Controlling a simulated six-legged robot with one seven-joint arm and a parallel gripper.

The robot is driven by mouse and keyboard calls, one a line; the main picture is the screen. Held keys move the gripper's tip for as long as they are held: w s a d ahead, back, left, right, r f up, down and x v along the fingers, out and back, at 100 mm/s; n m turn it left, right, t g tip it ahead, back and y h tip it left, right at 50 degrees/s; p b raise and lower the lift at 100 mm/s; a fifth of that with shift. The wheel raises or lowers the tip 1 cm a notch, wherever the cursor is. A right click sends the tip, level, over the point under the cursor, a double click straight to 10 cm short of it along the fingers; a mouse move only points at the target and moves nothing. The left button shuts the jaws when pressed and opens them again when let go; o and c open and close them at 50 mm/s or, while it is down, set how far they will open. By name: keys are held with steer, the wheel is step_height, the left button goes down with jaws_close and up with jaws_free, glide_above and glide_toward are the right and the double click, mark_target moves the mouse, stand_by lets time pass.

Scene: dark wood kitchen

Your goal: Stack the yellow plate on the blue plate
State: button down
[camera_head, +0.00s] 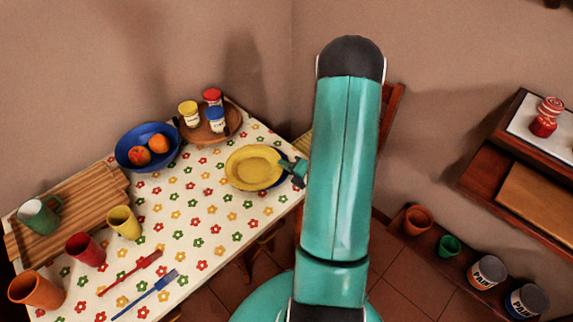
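The yellow plate (250,166) is on the flowered table, near its right corner. A thin blue edge of the blue plate (268,187) shows beneath it at the lower right, so the yellow plate covers most of the blue one. Whether the two plates fully touch cannot be seen. My gripper (287,167) is at the right rim of the yellow plate. It is small and partly hidden behind my teal arm, so I cannot see whether its fingers are open or closed on the rim.
Behind the plates are a round wooden tray (232,113) with several small jars and a blue bowl (122,155) with fruit. Cups, a ridged board (80,200) and red and blue cutlery occupy the table's left. A wooden chair (391,105) stands behind my arm.

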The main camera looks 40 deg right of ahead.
steer(key=shift+f, duration=0.35)
steer(key=c, duration=1.6)
jaws_free()
steer(key=shift+c, duration=0.2)
steer(key=shift+r, duration=0.15)
steer(key=shift+w+r, duration=0.1)
steer(key=shift+r, duration=0.15)
steer(key=v, duration=1.2)
